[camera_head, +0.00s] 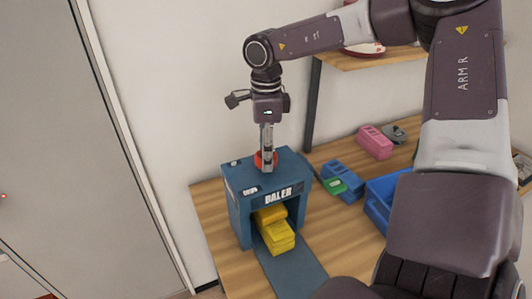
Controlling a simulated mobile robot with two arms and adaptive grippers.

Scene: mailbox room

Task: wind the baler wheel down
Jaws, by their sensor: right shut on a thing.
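The blue baler (247,200) stands upright on the wooden table, with "BALER" on its front. A red wheel (259,160) sits on its top and is largely hidden by my right gripper. My right gripper (267,155) points straight down from above and is shut on the wheel. Yellow blocks (277,236) are stacked in the baler's open front, on a blue-grey strip that runs forward. How far the press inside is lowered cannot be seen. My left gripper is not in view.
To the baler's right on the table (325,242) are a blue block with a green piece (343,182), a pink block (374,143) and a blue bin (378,205). A shelf (345,62) stands above at the back. A grey door is at left.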

